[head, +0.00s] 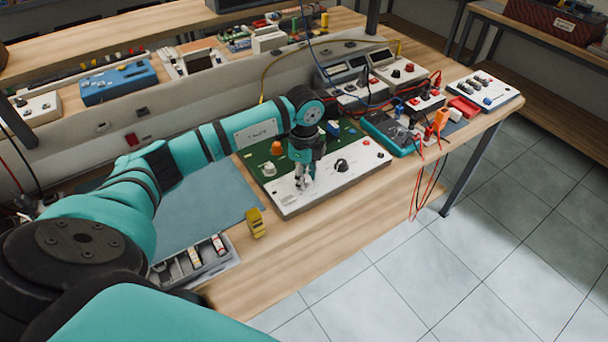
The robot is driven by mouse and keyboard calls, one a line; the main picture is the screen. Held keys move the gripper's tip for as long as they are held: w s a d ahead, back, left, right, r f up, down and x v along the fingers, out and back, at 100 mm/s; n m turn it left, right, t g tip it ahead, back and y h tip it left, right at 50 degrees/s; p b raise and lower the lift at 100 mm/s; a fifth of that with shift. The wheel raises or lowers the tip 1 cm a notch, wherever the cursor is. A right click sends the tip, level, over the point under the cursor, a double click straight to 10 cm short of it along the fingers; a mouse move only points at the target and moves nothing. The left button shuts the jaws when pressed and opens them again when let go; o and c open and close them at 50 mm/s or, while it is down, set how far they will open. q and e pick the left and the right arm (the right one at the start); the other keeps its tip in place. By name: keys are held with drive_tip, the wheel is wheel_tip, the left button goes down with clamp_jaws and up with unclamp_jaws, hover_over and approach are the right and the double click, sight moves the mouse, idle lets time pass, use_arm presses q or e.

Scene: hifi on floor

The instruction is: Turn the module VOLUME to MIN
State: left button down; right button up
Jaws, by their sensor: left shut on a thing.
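The module (345,181) lies on the wooden bench, with a white front panel and a green board behind it. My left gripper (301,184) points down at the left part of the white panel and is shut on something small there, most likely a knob. The fingers hide what they hold, and no VOLUME or MIN label can be read. A black knob (342,165) stands on the panel to the right of the gripper. An orange knob (276,147) and a white knob (268,169) sit on the green board. My right gripper does not show.
A blue-grey mat (205,205) lies left of the module. A yellow object (256,222) and a grey parts tray (192,262) are near the front edge. A teal meter (388,131), cables and power supplies (345,75) crowd the right and back.

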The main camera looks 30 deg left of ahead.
use_arm(q)
drive_tip(key=c, duration=1)
unclamp_jaws()
drive_tip(key=shift+r, duration=0.1)
wheel_tip(320, 180, up, 12)
drive_tip(key=shift+f, duration=0.1)
